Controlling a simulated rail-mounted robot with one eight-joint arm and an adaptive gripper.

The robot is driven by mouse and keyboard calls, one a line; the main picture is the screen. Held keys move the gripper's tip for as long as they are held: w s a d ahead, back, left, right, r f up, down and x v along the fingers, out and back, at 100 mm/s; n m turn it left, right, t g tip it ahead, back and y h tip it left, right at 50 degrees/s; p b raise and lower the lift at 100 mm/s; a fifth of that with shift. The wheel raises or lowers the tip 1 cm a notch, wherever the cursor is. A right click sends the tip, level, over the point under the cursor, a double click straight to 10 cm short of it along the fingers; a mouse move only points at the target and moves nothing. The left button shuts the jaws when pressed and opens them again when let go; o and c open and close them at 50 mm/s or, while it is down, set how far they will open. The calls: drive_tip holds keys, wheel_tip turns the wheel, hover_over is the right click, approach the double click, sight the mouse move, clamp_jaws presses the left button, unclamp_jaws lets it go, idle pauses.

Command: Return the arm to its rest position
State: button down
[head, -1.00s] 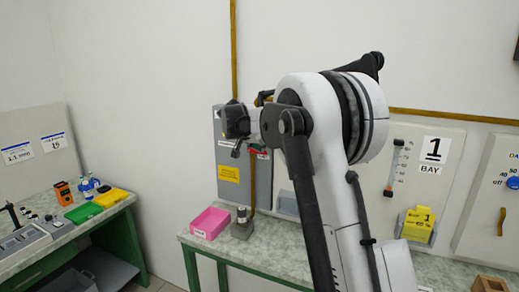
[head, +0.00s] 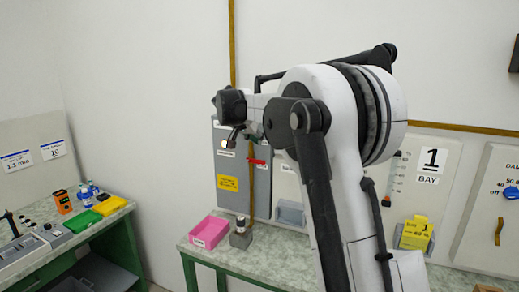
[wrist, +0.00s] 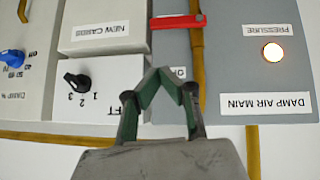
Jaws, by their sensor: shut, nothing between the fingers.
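My arm rises through the middle of the head view, bent at its elbow, with its wrist pointing left. My gripper (head: 229,143) hangs at the wrist's end, small in the head view, in front of the grey wall panel. In the wrist view the green fingers of my gripper (wrist: 158,76) meet at their tips, shut and empty. No object is between them.
The grey panel (wrist: 230,75) carries a red handle (wrist: 178,22) and a lit lamp (wrist: 272,52). A pink bin (head: 209,231) and small cylinder (head: 240,226) stand on the bench below. A side bench (head: 95,229) is at left; a yellow box (head: 416,234) is at right.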

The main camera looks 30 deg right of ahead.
drive_tip(key=v, duration=0.6)
drive_tip(key=shift+s+r+b, duration=0.25)
drive_tip(key=shift+s+b, duration=0.2)
drive_tip(key=s+a+f+n+t+y+b, duration=0.1)
drive_tip(key=s+a+f+n+y+b, duration=0.25)
drive_tip(key=s, duration=0.85)
drive_tip(key=s+a+f+n+b, duration=0.1)
drive_tip(key=s+a+f+n, duration=0.1)
drive_tip(key=s+a+f, duration=0.65)
drive_tip(key=s+a+f+n+y+b, duration=0.2)
drive_tip(key=s+f, duration=0.6)
drive_tip(key=s, duration=0.4)
drive_tip(key=s+a+f+n+t+y+b, duration=0.1)
drive_tip(key=s+a+f+n+y+b, duration=0.1)
drive_tip(key=s+a+f, duration=0.3)
drive_tip(key=s+f, duration=0.3)
drive_tip(key=s, duration=0.4)
drive_tip(key=shift+a, duration=0.3)
drive_tip(key=shift+s+f, duration=0.1)
wheel_tip(320, 180, down, 10)
drive_tip(key=b, duration=1)
